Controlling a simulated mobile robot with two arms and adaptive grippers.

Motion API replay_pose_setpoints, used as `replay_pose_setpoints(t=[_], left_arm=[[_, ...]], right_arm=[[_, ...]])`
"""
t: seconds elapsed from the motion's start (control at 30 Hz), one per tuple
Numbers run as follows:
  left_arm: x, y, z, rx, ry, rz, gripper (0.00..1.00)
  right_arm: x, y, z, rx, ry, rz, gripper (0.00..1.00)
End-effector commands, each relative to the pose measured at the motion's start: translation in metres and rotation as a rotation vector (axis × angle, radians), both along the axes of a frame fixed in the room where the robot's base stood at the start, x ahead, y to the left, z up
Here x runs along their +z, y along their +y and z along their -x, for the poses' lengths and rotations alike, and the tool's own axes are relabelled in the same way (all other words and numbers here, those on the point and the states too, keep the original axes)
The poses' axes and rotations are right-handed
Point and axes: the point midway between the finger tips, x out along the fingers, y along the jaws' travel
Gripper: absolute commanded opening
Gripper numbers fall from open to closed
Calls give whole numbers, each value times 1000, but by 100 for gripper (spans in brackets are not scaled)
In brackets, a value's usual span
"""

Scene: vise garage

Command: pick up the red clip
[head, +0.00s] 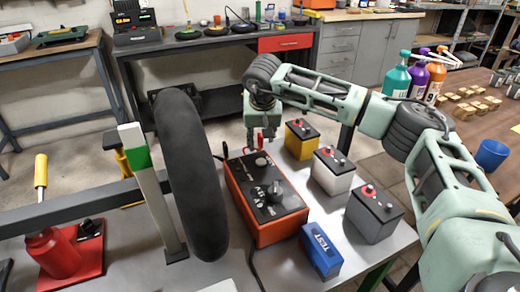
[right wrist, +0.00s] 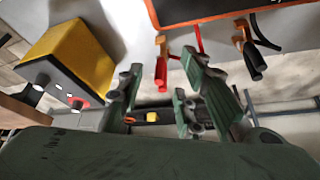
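The red clip (right wrist: 161,66), with orange jaws, shows in the right wrist view beside the edge of the orange charger box. It appears between the two fingers of my right gripper (head: 261,144), which are apart with gaps beside the clip. In the head view this gripper points down near the far end of the charger (head: 265,197); I cannot clearly make out the clip there. A black clip (right wrist: 252,64) with orange jaws lies to the right in the right wrist view, and a red cable (right wrist: 199,36) runs between them. My left gripper is not in view.
Yellow (head: 300,140), white (head: 331,172) and grey (head: 374,214) batteries stand right of the charger. A blue box (head: 320,251) stands in front. A black tyre (head: 188,175) stands upright on the left, next to a pale post (head: 157,200). Bottles (head: 397,79) stand behind my right arm.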

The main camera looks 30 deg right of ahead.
Motion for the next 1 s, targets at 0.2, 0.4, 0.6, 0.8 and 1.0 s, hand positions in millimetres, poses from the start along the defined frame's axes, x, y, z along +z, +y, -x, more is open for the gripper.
replay_pose_setpoints(t=[0.2, 0.4, 0.6, 0.8, 1.0], left_arm=[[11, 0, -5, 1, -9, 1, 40], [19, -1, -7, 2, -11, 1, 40], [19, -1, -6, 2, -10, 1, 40], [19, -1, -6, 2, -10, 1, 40], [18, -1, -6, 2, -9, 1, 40]], right_arm=[[-31, -7, -11, 1, 3, 0, 33], [-46, -10, -18, 1, 1, 1, 33], [-46, -10, -18, 1, 2, 1, 33], [-46, -10, -18, 1, 2, 1, 16], [-46, -11, -18, 0, 3, 1, 0]])
